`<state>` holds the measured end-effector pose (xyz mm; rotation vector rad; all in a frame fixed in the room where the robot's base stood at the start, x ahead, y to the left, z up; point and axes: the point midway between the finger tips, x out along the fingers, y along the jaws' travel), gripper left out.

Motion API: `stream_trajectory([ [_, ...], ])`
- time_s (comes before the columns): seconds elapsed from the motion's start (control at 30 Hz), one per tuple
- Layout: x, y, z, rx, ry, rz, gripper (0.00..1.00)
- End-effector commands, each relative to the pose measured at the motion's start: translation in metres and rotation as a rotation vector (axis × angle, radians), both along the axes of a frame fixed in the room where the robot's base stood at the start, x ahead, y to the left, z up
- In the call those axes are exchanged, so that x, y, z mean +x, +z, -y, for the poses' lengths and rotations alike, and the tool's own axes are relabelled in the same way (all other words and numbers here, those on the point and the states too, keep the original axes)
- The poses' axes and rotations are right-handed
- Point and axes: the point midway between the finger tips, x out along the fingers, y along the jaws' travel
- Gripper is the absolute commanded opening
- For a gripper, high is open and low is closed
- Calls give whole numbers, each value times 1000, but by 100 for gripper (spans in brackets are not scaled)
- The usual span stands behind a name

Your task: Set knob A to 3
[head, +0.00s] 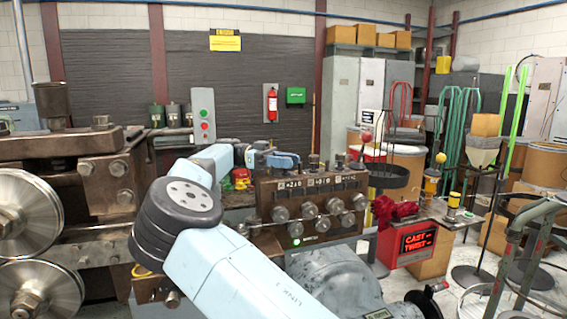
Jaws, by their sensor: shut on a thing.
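The spring coiler is a brown metal block (263,203) with rows of round steel rollers on its front. A row of small dark knobs stands on its top, with white label plates (293,185) below them; the marks are too small to read surely. My light blue arm reaches over from the left, and my gripper (287,163) is at the top left of the block, at the leftmost knob, which I take for knob A. It is shut there. The fingers and most of that knob are hidden or too small, so its setting cannot be read. The middle knob (314,161) and right knob (340,161) stand free.
A large machine with steel wheels (25,215) fills the left side. My own arm covers the lower middle. A metal stand is at far right.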

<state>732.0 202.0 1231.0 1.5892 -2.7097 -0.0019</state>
Motion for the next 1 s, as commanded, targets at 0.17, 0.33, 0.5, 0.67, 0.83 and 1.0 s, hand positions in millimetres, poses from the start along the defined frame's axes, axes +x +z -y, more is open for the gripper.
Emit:
stream_trajectory([
  [0.17, -1, -1, -1, -1, -21, -1, 6],
  [0.33, -1, 0, -1, 0, -26, -1, 6],
  [0.5, -1, 0, -1, 1, -26, -2, 6],
  [0.67, -1, 0, -1, 1, -26, -2, 6],
  [0.83, -1, 0, 0, 0, -25, -1, 52],
  [1.0, 0, 0, 0, 0, -24, -1, 56],
])
